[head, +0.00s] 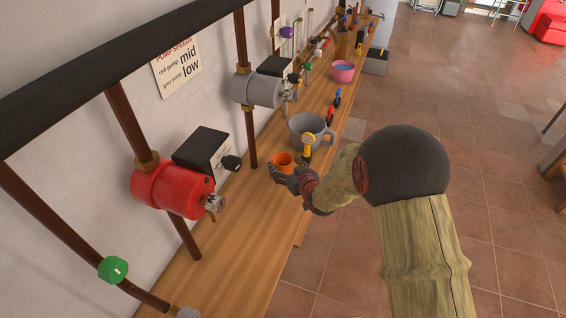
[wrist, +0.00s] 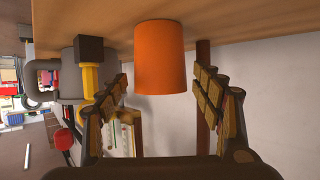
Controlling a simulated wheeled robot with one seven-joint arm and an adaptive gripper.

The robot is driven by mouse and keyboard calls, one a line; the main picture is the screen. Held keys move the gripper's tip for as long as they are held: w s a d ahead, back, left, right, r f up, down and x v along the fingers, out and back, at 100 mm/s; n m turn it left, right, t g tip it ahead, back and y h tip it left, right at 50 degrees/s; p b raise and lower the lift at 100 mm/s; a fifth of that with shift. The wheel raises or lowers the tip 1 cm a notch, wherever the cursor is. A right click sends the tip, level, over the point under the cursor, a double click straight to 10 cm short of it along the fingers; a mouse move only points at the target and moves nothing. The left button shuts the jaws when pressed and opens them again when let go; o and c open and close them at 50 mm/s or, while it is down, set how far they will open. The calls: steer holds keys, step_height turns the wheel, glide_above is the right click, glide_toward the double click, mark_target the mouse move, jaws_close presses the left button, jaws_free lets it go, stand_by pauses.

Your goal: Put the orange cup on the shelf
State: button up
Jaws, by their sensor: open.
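The orange cup (head: 283,160) appears to stand on the long wooden shelf (head: 232,245) along the wall. My gripper (head: 291,177) is open right at the cup, on its near side in the head view. The wrist view is upside down, with the shelf (wrist: 230,22) at the top. There the orange cup (wrist: 164,58) shows between the two spread fingers of my gripper (wrist: 163,80), with a gap on each side. I see no finger touching it. My gripper hides part of the cup's lower side in the head view.
A large grey mug (head: 308,128) and a yellow-handled tool or gauge (head: 308,143) are close behind the cup. A red pump (head: 170,187) and a grey pump (head: 257,89) jut from the wall. A pink bowl (head: 342,72) stands farther back. The shelf's near part is bare.

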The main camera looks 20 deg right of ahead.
steer(key=s+d+r+m+g+h+p, duration=0.1)
steer(key=s+d+r+g+h+p, duration=0.2)
steer(key=s+r, duration=1.45)
steer(key=s+a+r+g, duration=0.1)
steer(key=s+r+g, duration=0.1)
steer(key=s, duration=0.8)
steer(key=s+a+r+g+y, duration=0.1)
steer(key=s+r, duration=0.3)
steer(key=s, duration=0.6)
steer(key=shift+s+a+r+m+g+b, duration=0.4)
steer(key=shift+a+g, duration=0.3)
steer(key=shift+g, duration=0.1)
